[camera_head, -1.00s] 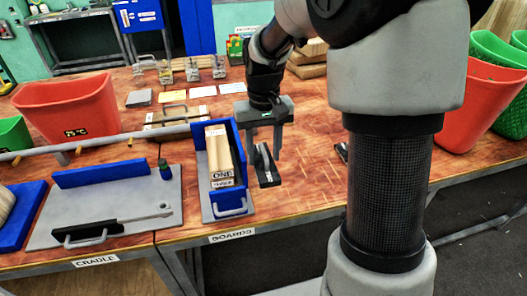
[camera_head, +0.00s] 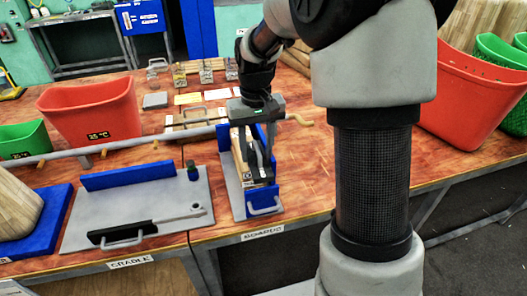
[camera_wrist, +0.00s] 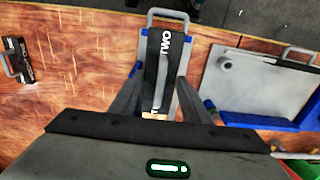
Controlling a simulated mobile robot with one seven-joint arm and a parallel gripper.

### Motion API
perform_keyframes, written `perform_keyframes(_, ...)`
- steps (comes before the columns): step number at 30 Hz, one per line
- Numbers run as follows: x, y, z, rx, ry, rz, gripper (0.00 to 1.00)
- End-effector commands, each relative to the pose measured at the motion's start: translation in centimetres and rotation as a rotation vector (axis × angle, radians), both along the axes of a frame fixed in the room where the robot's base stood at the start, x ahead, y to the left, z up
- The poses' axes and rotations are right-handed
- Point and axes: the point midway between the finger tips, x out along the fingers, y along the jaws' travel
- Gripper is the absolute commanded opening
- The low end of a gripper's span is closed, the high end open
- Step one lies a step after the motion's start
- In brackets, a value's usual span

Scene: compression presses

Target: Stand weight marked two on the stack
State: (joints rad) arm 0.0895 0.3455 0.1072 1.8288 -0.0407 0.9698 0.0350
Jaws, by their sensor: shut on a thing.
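The weight marked two is a dark block with white TWO lettering, seen in the wrist view (camera_wrist: 165,50) between the fingers of my gripper (camera_wrist: 161,78). My gripper (camera_head: 256,160) is shut on this weight, and both are over the blue-walled tray marked BOARDS (camera_head: 236,200). The pale wooden stack (camera_head: 241,150) stands in this tray, mostly hidden by my gripper and the weight. The weight looks lined up lengthwise with the tray. I cannot tell whether it touches the stack.
The cradle plate (camera_head: 75,225) with a blue wall (camera_head: 125,175) lies left of the tray. A red bin (camera_head: 95,112) stands behind it. Another dark handled block (camera_wrist: 18,60) lies on the table in the wrist view.

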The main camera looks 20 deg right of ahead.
Motion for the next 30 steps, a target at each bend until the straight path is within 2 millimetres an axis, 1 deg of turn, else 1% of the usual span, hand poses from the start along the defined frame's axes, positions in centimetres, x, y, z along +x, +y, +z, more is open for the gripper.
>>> perform_keyframes(1, 1.3, 0.0, 2.2, 0.001, -0.006, 0.000, 0.00)
perform_keyframes(3, 2.9, 0.0, 3.7, 0.002, -0.005, -0.001, 0.00)
perform_keyframes(9, 7.6, 0.0, 7.1, 0.003, -0.004, -0.003, 0.00)
perform_keyframes(13, 10.0, 0.0, 8.5, 0.001, -0.004, -0.004, 0.00)
perform_keyframes(18, 11.9, 0.0, 9.3, -0.001, -0.004, -0.005, 0.00)
perform_keyframes(21, 12.5, 0.0, 9.4, -0.002, -0.005, -0.005, 0.00)
perform_keyframes(26, 12.7, 0.0, 8.8, -0.003, -0.005, -0.005, 0.00)
perform_keyframes(30, 12.7, 0.0, 7.9, -0.003, -0.005, -0.005, 0.00)
